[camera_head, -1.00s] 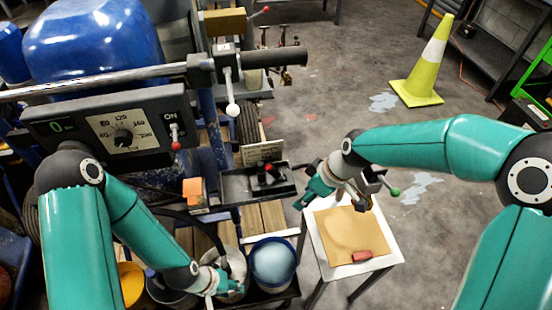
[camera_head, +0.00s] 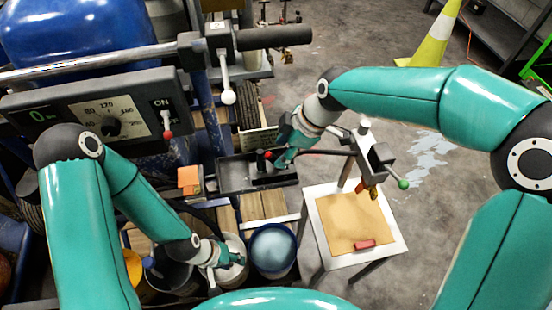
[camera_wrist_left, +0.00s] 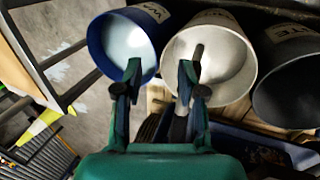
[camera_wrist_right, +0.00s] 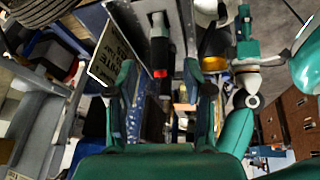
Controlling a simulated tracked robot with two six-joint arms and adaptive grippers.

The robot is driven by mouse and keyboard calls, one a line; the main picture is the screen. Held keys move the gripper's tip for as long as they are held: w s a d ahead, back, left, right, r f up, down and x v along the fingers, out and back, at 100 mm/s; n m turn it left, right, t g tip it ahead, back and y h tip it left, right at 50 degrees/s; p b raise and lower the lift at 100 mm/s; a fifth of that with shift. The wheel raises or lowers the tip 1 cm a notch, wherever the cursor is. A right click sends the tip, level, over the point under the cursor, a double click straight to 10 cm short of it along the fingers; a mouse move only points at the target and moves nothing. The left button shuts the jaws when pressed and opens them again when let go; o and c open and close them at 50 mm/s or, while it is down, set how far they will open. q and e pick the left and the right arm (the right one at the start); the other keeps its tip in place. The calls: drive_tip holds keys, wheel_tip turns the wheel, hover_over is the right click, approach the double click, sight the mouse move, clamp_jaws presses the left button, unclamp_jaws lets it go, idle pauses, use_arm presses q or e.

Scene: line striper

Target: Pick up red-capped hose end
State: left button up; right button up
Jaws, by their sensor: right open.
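The red-capped hose end (camera_wrist_right: 160,52) shows in the right wrist view as a dark cylinder with a red tip, ahead of the gap between my right fingers. In the head view a small dark upright piece with red at its top (camera_head: 262,160), likely the same thing, stands at the black tray (camera_head: 230,174). My right gripper (camera_head: 279,160) is close beside it, open, with nothing between its fingers (camera_wrist_right: 159,78). My left gripper (camera_head: 214,268) is at the white bucket (camera_head: 238,272). Its fingers (camera_wrist_left: 159,72) are apart; a grey rod shows near one finger.
A blue bucket (camera_head: 291,262) and a dark bucket (camera_head: 165,282) flank the white bucket. A small white-edged table (camera_head: 386,255) with a red block (camera_head: 364,244) stands to the right. A spray fitting with a green knob (camera_head: 403,184) juts out near my right arm.

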sight(277, 158)
drive_tip(key=shift+p+x, duration=0.55)
drive_tip(key=shift+x, duration=2.4)
drive_tip(key=shift+d, duration=0.1)
clamp_jaws()
